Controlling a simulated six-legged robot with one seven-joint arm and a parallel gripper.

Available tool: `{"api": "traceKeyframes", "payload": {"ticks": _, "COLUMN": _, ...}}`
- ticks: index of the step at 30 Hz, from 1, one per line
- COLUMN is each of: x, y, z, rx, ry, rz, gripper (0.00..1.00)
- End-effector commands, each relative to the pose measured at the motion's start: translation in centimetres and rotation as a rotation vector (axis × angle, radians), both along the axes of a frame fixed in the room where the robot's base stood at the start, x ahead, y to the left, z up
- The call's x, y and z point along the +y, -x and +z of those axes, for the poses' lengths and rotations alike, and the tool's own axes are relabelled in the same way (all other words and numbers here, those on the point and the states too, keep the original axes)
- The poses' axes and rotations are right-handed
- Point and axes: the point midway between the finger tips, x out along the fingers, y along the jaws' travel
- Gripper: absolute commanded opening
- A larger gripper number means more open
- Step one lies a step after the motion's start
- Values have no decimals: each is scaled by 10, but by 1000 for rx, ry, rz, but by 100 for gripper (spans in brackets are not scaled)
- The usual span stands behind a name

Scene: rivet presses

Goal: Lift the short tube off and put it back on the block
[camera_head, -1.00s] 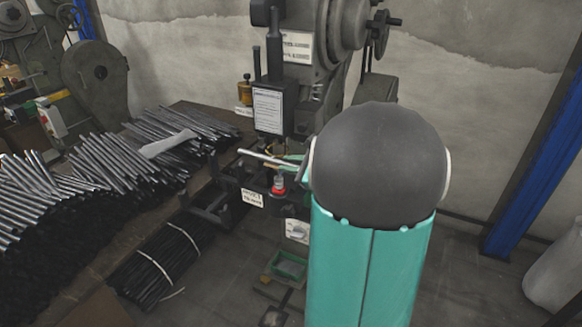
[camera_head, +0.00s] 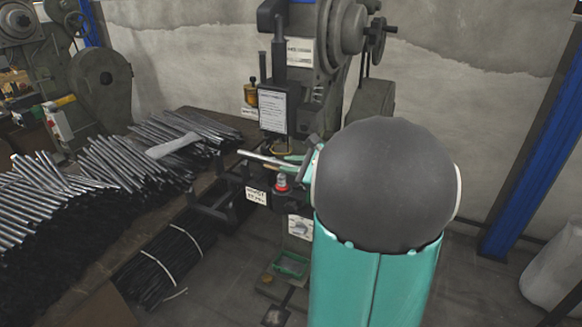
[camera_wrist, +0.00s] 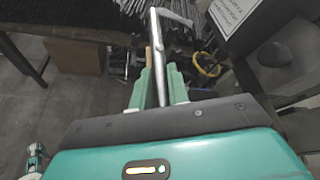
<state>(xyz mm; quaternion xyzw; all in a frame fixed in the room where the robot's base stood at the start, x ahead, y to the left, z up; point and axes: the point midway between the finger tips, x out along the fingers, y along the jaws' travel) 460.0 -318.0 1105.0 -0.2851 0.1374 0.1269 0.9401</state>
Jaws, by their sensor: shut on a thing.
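The short tube (camera_head: 262,158), a shiny metal rod, points left out of my gripper (camera_head: 296,163) in front of the press. In the wrist view the tube (camera_wrist: 157,50) runs away from between the green fingers of my gripper (camera_wrist: 160,88), which are shut on it. The dark block (camera_head: 232,182) at the front of the press is partly seen below the tube. I cannot tell whether the tube touches it. My own arm covers the area right of the gripper.
The grey rivet press (camera_head: 336,75) stands behind the gripper, with a white sign (camera_head: 272,112) on its front. A red button (camera_head: 281,184) sits close below the gripper. Piles of metal tubes (camera_head: 120,165) fill the bench at left. A strapped bundle (camera_head: 158,268) lies below.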

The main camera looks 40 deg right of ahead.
Motion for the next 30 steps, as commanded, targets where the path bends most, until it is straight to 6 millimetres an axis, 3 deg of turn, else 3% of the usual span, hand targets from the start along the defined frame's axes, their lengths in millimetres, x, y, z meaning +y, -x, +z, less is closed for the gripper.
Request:
{"api": "traceKeyframes", "payload": {"ticks": 15, "x": 1, "y": 0, "z": 0, "rx": -1, "ry": 0, "rz": 1, "gripper": 0}}
{"api": "traceKeyframes", "payload": {"ticks": 30, "x": 35, "y": 14, "z": 1, "rx": -1, "ry": 0, "rz": 2, "gripper": 0}}
